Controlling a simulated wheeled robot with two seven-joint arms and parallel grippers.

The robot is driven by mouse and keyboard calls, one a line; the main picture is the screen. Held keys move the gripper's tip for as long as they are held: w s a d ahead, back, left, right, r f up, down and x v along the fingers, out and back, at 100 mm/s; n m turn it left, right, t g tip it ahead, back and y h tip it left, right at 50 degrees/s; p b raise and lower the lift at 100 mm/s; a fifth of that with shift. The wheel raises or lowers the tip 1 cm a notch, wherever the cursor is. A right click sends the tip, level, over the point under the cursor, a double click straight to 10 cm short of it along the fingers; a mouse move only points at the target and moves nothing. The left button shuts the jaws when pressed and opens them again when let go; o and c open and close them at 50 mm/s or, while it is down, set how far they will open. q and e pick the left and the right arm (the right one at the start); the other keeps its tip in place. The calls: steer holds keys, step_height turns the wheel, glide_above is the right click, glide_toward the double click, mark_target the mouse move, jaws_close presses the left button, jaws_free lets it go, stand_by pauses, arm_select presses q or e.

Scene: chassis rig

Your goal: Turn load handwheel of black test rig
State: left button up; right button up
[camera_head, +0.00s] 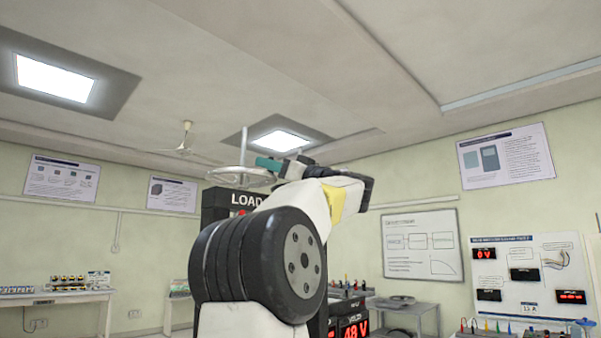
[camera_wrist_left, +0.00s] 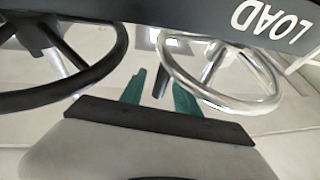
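The black test rig (camera_head: 213,207) stands behind my left arm in the head view, with a white LOAD label (camera_head: 247,199). A silver spoked handwheel (camera_head: 225,181) lies roughly flat above the label. In the left wrist view, the silver handwheel (camera_wrist_left: 235,104) is at right near the LOAD lettering (camera_wrist_left: 268,20), and a black handwheel (camera_wrist_left: 60,101) is at left. My left gripper (camera_head: 268,163) has teal fingertips at the silver wheel's right side. In the wrist view its fingers (camera_wrist_left: 160,95) stand apart, the right one close to the silver rim; contact is unclear. My right gripper is not visible.
My left arm hides much of the rig. A red 48 V display (camera_head: 354,329) shows low at its right. A grey trolley (camera_head: 415,307) and a panel with red displays (camera_head: 530,275) stand to the right. A table with parts (camera_head: 55,297) is at far left.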

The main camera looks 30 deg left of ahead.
arm_select(q)
steer(key=shift+a, duration=0.15)
jaws_close()
stand_by(1.4)
